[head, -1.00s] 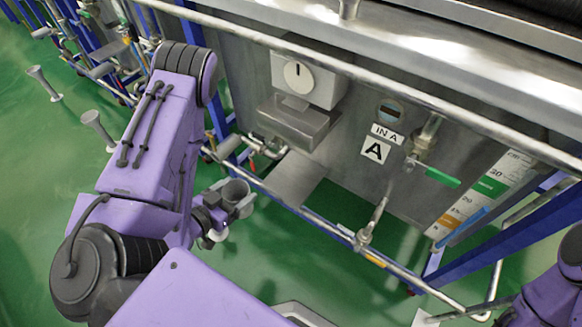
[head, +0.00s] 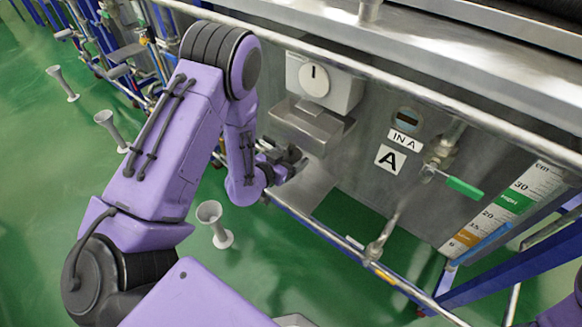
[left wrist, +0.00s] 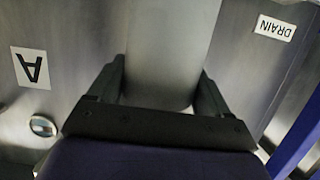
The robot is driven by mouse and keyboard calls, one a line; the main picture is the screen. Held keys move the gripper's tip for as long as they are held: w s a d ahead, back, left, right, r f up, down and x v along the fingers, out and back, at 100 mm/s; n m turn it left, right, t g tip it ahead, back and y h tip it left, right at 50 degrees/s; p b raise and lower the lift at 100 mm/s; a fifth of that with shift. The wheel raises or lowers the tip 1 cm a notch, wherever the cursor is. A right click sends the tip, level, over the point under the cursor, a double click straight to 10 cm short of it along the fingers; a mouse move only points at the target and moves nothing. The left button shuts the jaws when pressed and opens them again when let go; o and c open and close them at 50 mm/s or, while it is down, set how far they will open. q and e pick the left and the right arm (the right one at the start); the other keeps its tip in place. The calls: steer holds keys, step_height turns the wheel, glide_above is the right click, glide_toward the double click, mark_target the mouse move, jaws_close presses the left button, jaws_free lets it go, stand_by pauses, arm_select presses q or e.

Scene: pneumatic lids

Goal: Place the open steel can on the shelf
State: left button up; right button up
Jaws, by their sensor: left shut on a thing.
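My left gripper (head: 287,164) is in front of the grey tank, below the dial box. It is shut on the steel can (left wrist: 165,60), whose smooth metal side shows between the fingers in the left wrist view. My right gripper is out of view.
A pale flared stand (head: 214,220) is on the green floor near my left wrist; two similar ones stand farther left. A metal ledge (head: 310,125) juts out above the gripper. A rail and a green-handled valve (head: 463,187) are on the tank to the right.

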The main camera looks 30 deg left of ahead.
arm_select(q)
steer(key=shift+w+f+b, duration=0.2)
steer(key=shift+f+b, duration=0.3)
steer(key=shift+f, duration=1.95)
steer(key=shift+f, duration=0.1)
steer(key=o, duration=1.1)
steer(key=shift+o, duration=0.2)
steer(key=shift+s+r, duration=0.15)
steer(key=shift+r, duration=0.05)
steer(key=d+v, duration=0.1)
steer(key=v, duration=1.1)
steer(key=s+d+f+n+g+y, duration=0.1)
steer(key=s+f+n+g+y, duration=0.3)
steer(key=s+f+n+g, duration=0.3)
steer(key=s+f+g, duration=0.4)
steer(key=s+f, duration=0.4)
steer(key=s, duration=0.3)
steer(key=shift+s+d+f+n, duration=0.25)
steer(key=shift+d+n, duration=0.05)
steer(key=shift+d, duration=0.05)
